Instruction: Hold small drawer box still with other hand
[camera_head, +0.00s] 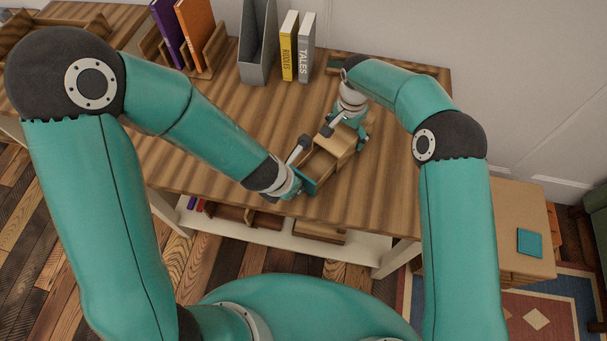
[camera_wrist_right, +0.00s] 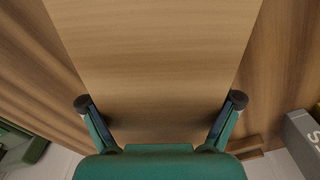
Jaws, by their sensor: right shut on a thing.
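The small drawer box (camera_head: 342,141) is light wood and stands on the striped plank table.
A grey magazine file (camera_head: 258,45), a yellow book (camera_head: 289,46) and a grey book (camera_head: 306,47) stand at the back of the table (camera_head: 222,110). A wooden rack (camera_head: 207,62) with purple and orange books stands left of them. The table left of the box is mostly clear.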

